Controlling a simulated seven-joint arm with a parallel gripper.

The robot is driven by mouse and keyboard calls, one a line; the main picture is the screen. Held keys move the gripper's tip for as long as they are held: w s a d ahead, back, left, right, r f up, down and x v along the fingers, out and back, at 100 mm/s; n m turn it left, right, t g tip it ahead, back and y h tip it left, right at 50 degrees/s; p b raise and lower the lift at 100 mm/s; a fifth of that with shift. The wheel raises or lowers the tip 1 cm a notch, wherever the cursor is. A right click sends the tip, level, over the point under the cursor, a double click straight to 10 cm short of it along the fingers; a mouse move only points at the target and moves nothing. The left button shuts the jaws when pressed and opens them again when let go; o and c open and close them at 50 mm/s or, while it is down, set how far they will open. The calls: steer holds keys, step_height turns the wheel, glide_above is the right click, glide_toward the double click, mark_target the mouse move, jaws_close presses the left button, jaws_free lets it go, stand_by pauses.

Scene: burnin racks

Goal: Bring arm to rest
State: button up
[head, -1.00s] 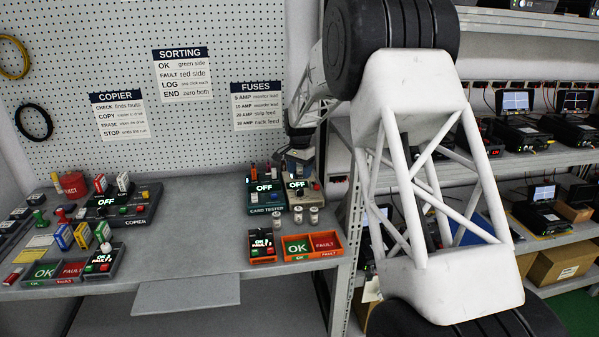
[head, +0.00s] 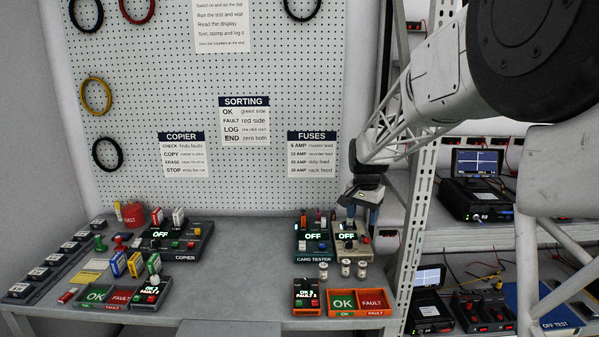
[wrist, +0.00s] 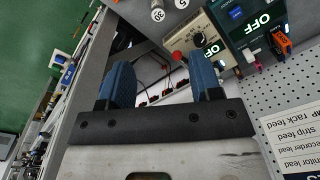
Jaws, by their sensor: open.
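My gripper (head: 364,208) hangs over the back of the beige tester (head: 352,240) at the right end of the bench. In the wrist view my gripper (wrist: 163,80) has its two blue fingers spread apart with nothing between them. In the head view the fingers overlap the tester's top edge; I cannot tell the exact height. The upper arm fills the top right of the head view.
The dark card tester (head: 312,240) stands left of the beige one. Small canisters (head: 346,268) and an orange OK/FAULT tray (head: 358,303) are in front. A copier (head: 178,240) stands further left. A metal rack upright (head: 413,210) is close on the right.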

steer(key=s+r+n+t, duration=0.1)
steer(key=s+r+n, duration=0.15)
steer(key=s, duration=1.35)
steer(key=s+r+n, duration=0.2)
steer(key=s+r, duration=0.1)
steer(key=s, duration=1.3)
steer(key=s+f+n, duration=0.2)
steer(key=s+f, duration=0.1)
steer(key=s, duration=1.1)
steer(key=shift+d+f+t, duration=0.25)
steer(key=shift+f+t, duration=0.05)
steer(key=shift+t, duration=0.1)
